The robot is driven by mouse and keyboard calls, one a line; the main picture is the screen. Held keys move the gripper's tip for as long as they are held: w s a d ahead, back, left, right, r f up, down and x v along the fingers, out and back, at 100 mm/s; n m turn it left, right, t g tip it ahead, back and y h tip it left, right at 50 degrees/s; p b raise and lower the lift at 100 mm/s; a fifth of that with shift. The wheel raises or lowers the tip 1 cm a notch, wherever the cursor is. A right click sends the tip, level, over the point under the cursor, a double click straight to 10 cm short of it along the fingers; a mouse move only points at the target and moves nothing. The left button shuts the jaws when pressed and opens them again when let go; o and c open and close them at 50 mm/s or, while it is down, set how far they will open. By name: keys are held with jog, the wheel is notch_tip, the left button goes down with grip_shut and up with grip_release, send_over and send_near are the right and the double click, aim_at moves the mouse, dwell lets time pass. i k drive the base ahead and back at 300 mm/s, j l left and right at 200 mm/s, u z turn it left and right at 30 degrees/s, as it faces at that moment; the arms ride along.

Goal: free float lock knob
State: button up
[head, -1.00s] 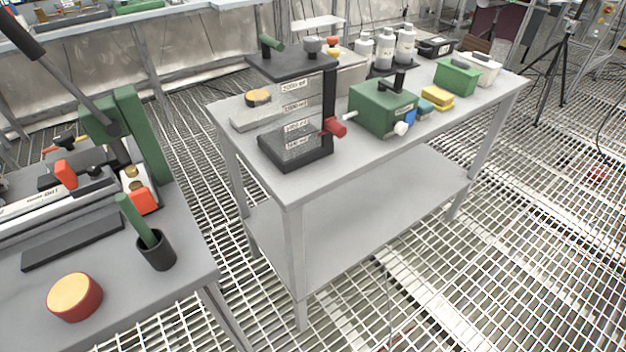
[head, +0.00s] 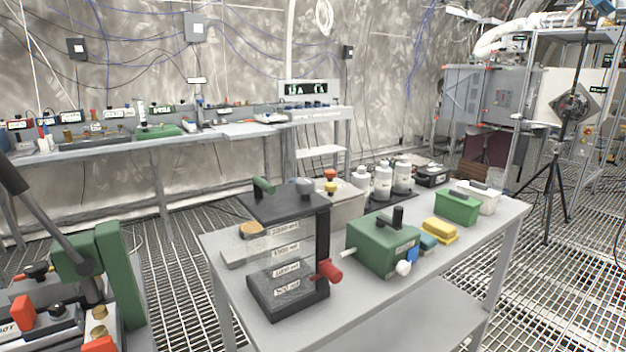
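A black-framed stand (head: 290,205) with a clear body and several white level labels stands at the near left end of the grey table. A red knob (head: 327,270) sticks out low on the right of its black post; it may be the float lock knob, but I cannot read a name on it. A green lever (head: 263,185) and a grey knob (head: 306,186) sit on the stand's top plate. Whether any float inside is locked cannot be made out. My gripper is not in view.
The grey table (head: 216,256) also holds a green box (head: 383,245), yellow block (head: 440,229), white bottles (head: 383,182) and a green bin (head: 458,207). A green-framed lever machine (head: 122,272) stands at lower left. A tripod (head: 553,170) stands right. Grating floor lies between.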

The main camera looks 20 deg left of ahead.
aim_at(304, 186)
jog(key=i+l, duration=0.15)
jog(key=i, duration=0.25)
jog(key=i+l+u, duration=0.1)
jog(key=i, duration=0.3)
jog(key=l, duration=0.1)
